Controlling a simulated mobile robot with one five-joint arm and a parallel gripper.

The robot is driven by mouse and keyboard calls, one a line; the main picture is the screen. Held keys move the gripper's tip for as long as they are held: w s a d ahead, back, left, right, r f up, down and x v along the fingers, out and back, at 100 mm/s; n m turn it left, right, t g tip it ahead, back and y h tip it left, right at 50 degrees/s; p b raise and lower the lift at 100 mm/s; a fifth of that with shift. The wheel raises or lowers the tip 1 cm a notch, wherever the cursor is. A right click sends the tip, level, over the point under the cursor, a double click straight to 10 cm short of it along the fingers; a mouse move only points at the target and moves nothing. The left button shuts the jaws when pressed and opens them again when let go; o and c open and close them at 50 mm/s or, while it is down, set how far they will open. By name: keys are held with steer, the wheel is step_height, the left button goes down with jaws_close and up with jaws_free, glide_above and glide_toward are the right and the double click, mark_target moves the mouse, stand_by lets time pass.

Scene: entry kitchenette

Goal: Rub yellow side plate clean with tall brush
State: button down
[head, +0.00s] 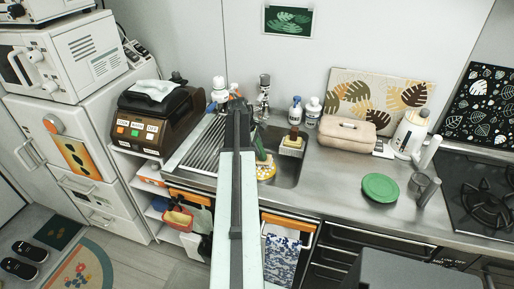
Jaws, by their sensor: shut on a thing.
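The yellow side plate (266,173) lies in the sink, just right of my arm. Whitish patches show on it, and my arm hides its left part. A green upright piece, apparently the tall brush (261,154), stands over the plate close beside my arm. Its lower end overlaps the plate in this view; I cannot tell whether they touch. My gripper (238,106) is over the sink at the far end of my arm, shut on the brush. My own arm mostly hides the jaws and the grip.
A brown-handled block brush (292,143) sits at the sink's right. Two bottles (304,111), the tap (264,92) and a beige bag (346,133) stand behind. A green plate (380,188) lies on the right counter. A ribbed drainer (198,142) lies left.

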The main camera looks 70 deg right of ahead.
steer(key=shift+a, duration=0.15)
steer(key=shift+a, duration=0.8)
steer(key=shift+d, duration=0.15)
steer(key=shift+d, duration=0.8)
steer(key=shift+a, duration=0.1)
